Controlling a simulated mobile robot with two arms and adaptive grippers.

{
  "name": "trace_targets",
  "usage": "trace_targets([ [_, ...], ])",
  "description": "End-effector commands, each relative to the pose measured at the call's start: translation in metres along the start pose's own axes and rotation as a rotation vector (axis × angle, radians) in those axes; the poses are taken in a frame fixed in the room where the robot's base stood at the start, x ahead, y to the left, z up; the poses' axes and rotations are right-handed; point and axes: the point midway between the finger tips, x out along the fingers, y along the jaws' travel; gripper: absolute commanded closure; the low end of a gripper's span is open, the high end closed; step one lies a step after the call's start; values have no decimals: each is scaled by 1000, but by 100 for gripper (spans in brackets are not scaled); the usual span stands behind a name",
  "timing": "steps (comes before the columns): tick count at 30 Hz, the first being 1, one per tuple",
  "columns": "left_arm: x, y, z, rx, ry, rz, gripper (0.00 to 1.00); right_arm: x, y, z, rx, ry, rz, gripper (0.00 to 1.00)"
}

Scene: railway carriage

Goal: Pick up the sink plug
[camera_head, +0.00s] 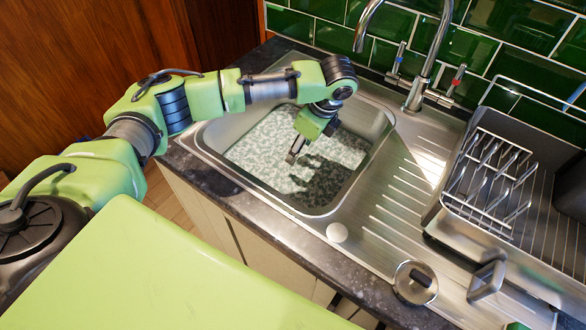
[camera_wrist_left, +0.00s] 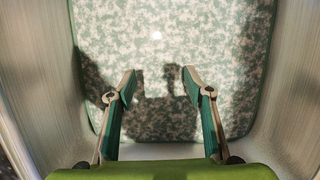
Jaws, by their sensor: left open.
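My left gripper (camera_head: 294,154) reaches down into the metal sink (camera_head: 232,187). In the left wrist view the gripper (camera_wrist_left: 159,76) is open, its two fingers apart with nothing between them. Beneath it lies a pale green speckled sheet or board (camera_head: 258,142) in the basin, which also fills much of the wrist view (camera_wrist_left: 215,45). No plug can be made out for certain. A small white disc (camera_head: 337,232) lies on the sink's front rim, right of the basin; it may be the plug. My right gripper is not in view.
A round metal item with a dark handle (camera_head: 416,282) and a metal mug-like piece (camera_head: 487,281) stand at the drainer's front. A dish rack (camera_head: 490,180) stands at right. The tap (camera_head: 414,97) rises behind the basin. The ribbed drainer is mostly clear.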

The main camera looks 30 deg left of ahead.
Motion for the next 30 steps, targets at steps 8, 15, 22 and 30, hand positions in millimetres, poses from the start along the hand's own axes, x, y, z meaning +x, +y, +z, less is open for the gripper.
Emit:
trace_targets([
  [8, 30, 0, 0, 1, 0, 0, 53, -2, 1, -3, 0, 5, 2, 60],
  [15, 60, -3, -1, 0, -2, 2, 53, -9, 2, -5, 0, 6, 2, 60],
  [22, 82, -4, -2, 2, -1, -1, 53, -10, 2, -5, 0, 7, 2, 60],
  [30, 82, -4, -2, 2, 0, -1, 68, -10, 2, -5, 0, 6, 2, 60],
])
